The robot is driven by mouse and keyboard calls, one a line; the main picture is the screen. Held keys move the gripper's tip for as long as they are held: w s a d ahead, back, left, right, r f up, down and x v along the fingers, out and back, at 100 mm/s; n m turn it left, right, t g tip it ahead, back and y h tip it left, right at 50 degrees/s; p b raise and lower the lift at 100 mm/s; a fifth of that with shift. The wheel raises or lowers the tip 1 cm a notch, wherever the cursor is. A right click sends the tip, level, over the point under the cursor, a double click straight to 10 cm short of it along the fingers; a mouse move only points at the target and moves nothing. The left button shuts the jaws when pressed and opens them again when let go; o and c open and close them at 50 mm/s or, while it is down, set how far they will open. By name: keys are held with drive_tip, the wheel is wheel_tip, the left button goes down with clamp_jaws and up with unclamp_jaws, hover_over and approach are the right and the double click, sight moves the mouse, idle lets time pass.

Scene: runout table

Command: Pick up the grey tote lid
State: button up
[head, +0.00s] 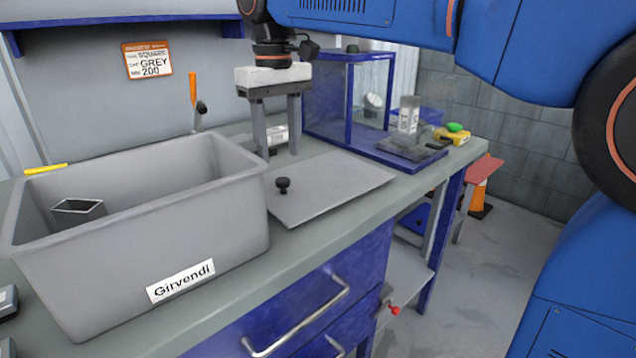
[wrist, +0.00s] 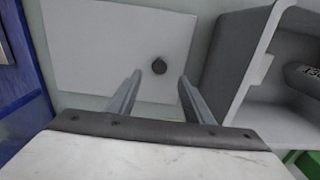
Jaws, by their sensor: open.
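The grey tote lid (head: 328,189) lies flat on the workbench, just right of the grey tote. It has a small black knob (head: 283,185) on top, near its left side in the head view. In the wrist view the lid (wrist: 95,50) is below my gripper, and the knob (wrist: 159,66) shows between the fingers, a little beyond their tips. My gripper (head: 276,150) is open and empty, pointing down above the far part of the lid. Its two fingers (wrist: 159,78) are wide apart and touch nothing that I can make out.
The open grey tote (head: 200,225), labelled Girvendi, stands left of the lid with a dark rectangular piece (head: 78,211) inside. A blue-framed clear case (head: 325,100) and a blue tray (head: 412,157) stand behind and right. The bench (head: 345,220) is clear in front of the lid.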

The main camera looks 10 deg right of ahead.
sight(283, 179)
drive_tip(key=shift+s+d+f, duration=0.1)
drive_tip(key=shift+d+f, duration=0.05)
drive_tip(key=shift+f, duration=2.8)
clamp_jaws()
